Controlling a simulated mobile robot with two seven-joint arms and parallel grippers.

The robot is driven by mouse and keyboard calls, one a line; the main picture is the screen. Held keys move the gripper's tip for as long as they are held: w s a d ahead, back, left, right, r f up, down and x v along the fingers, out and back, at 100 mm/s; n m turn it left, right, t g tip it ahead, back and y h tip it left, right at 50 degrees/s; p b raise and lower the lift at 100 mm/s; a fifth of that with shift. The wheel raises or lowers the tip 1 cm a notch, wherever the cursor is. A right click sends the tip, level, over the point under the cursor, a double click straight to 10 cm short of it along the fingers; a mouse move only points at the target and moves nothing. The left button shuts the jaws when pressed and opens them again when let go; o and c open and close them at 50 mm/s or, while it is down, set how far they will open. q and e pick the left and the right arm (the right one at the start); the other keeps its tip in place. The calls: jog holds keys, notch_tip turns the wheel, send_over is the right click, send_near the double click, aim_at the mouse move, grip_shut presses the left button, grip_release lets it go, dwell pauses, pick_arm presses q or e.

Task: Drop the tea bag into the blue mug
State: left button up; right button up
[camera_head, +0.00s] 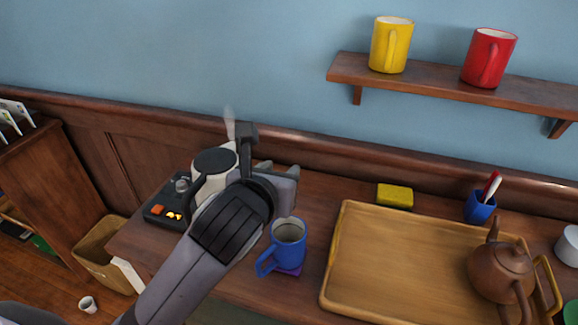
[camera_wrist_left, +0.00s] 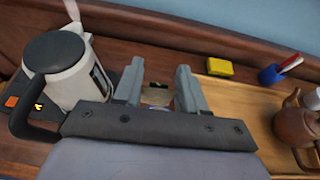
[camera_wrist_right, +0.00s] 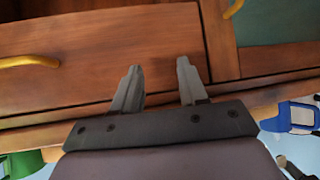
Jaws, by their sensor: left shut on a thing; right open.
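The blue mug (camera_head: 289,252) stands upright on the counter, left of the wooden tray, with a purple patch showing under it. My left gripper (camera_head: 288,172) is behind the mug in the head view, its tips partly hidden by my own wrist. In the left wrist view my left gripper (camera_wrist_left: 158,85) is shut on a small tan thing, seemingly the tea bag (camera_wrist_left: 156,96). A little blue shows just below it there. I cannot tell whether it hangs over the mug's opening. My right gripper (camera_wrist_right: 160,82) is open and empty before wooden drawer fronts.
A white kettle (camera_head: 212,172) on a dark base (camera_head: 160,212) stands left of the mug. The wooden tray (camera_head: 375,250) holds a brown teapot (camera_head: 500,268). A yellow sponge (camera_head: 395,196) and a blue pen cup (camera_head: 479,207) stand behind. Yellow (camera_head: 391,46) and red (camera_head: 489,58) mugs sit on the shelf.

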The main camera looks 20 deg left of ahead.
pick_arm(q)
jog(key=shift+f, duration=2.7)
jog(key=o, duration=1.1)
jog(key=v, duration=0.7)
jog(key=shift+r, duration=0.1)
